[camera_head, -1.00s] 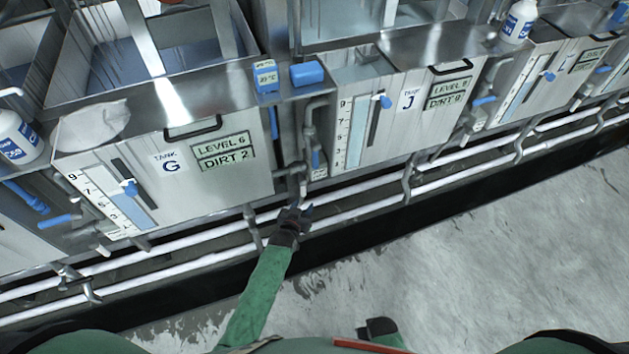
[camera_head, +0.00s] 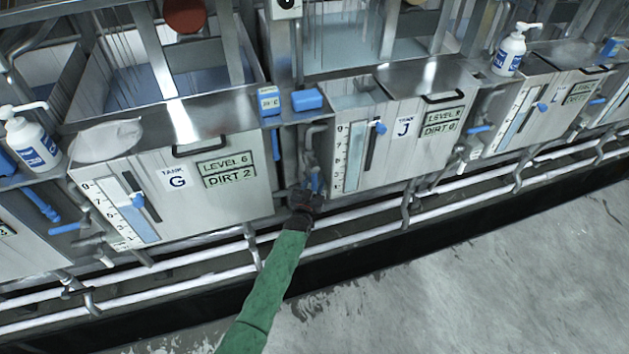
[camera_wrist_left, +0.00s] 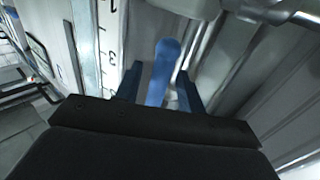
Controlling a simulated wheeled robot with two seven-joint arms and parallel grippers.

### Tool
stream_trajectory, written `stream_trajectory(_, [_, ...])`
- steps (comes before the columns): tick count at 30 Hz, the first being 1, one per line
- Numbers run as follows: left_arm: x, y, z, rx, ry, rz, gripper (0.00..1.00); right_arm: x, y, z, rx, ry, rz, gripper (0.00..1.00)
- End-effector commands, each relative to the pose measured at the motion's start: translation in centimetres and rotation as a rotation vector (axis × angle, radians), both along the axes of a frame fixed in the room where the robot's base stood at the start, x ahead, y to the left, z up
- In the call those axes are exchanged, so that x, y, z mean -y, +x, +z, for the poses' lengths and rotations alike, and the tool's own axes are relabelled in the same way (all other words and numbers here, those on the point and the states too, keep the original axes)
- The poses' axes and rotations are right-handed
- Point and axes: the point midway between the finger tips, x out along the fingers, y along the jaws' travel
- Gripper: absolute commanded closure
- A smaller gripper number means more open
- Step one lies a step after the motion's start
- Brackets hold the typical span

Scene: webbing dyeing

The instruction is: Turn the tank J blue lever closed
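Tank J (camera_head: 408,120) stands right of centre in the head view, with a white panel and level scale. A blue lever (camera_head: 315,182) sits on the pipework at its lower left; the wrist view shows this lever (camera_wrist_left: 163,72) upright between my fingers. My left gripper (camera_head: 308,190) is at the lever, in front of the pipes. In the wrist view my left gripper (camera_wrist_left: 160,88) has its two dark blue fingers apart, one each side of the lever, with gaps visible. The lever's lower end is hidden by the gripper body. My right gripper is not in view.
Tank G (camera_head: 170,180) stands to the left, with a blue lever (camera_head: 66,228) at its far side. White pipes (camera_head: 420,207) run low along the tanks. A blue box (camera_head: 307,100) sits on the ledge above. The floor (camera_head: 450,290) in front is clear.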

Motion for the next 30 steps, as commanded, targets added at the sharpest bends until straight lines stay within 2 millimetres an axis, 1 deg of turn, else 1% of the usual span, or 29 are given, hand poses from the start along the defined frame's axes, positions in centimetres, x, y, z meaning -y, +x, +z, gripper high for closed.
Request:
stream_trajectory(1, [0.11, 0.43, 0.13, 0.0, 0.0, 0.0, 0.61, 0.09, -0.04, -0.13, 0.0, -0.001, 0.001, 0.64])
stream_trajectory(4, [0.23, 0.84, 0.03, -0.001, 0.0, 0.0, 0.61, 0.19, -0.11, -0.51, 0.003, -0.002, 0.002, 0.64])
stream_trajectory(14, [0.29, 1.08, -0.05, -0.001, 0.0, 0.0, 0.61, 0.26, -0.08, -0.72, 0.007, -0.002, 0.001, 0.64])
stream_trajectory(15, [0.29, 1.08, -0.04, -0.001, 0.0, 0.0, 0.65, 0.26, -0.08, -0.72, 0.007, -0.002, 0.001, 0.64])
stream_trajectory(20, [0.29, 1.07, -0.04, -0.001, 0.0, 0.0, 0.96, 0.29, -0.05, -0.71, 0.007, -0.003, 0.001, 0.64])
stream_trajectory(21, [0.29, 1.07, -0.04, -0.001, 0.0, 0.0, 1.0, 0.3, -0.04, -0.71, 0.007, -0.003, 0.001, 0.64])
stream_trajectory(30, [-0.06, 1.37, 0.05, -0.005, 0.014, 0.0, 1.0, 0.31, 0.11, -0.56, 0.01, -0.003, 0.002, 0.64])
